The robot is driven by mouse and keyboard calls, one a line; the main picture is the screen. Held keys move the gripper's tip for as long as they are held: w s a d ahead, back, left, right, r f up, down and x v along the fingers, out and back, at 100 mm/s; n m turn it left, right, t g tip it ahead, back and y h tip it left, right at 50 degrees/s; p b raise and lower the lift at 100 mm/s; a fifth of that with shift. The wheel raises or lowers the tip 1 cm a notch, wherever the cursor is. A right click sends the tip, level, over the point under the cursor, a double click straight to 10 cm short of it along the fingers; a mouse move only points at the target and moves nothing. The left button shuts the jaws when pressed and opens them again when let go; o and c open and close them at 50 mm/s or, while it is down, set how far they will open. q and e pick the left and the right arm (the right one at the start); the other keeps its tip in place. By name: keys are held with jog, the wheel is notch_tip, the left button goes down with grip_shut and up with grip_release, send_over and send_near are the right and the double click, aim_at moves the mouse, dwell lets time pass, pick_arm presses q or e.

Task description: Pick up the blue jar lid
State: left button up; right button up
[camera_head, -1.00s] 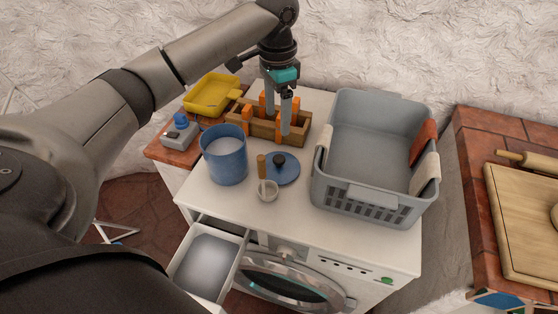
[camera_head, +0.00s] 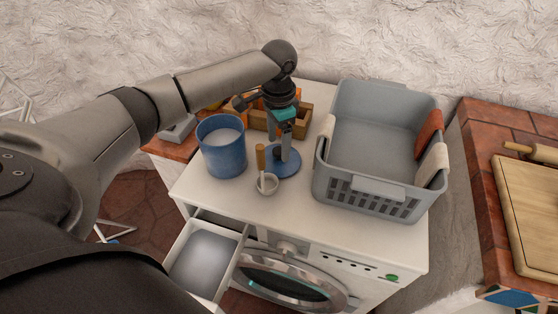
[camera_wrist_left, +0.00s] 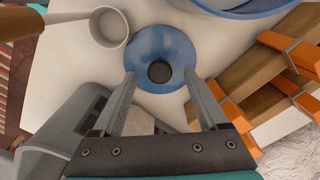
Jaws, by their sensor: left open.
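The blue jar lid (camera_head: 288,168), a flat disc with a dark round knob, lies on the white top of the washing machine. In the left wrist view the lid (camera_wrist_left: 175,45) shows whole, its knob (camera_wrist_left: 159,72) between and just beyond my fingertips. My left gripper (camera_head: 284,157) points down over the lid, open and empty, and hides part of it in the head view. In the left wrist view the gripper's fingers (camera_wrist_left: 159,82) stand apart on either side of the knob. I cannot tell whether they touch the lid. My right gripper is not in view.
A blue jar (camera_head: 223,148) stands left of the lid. A small white cup with a wooden handle (camera_head: 267,184) is close in front. A grey basket (camera_head: 375,186) stands right. An open drawer (camera_head: 240,262) juts out below.

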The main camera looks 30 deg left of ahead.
aim_at(279, 150)
pick_arm(q)
jog(key=shift+f, duration=1.55)
jog(key=shift+c, duration=0.3)
grip_shut()
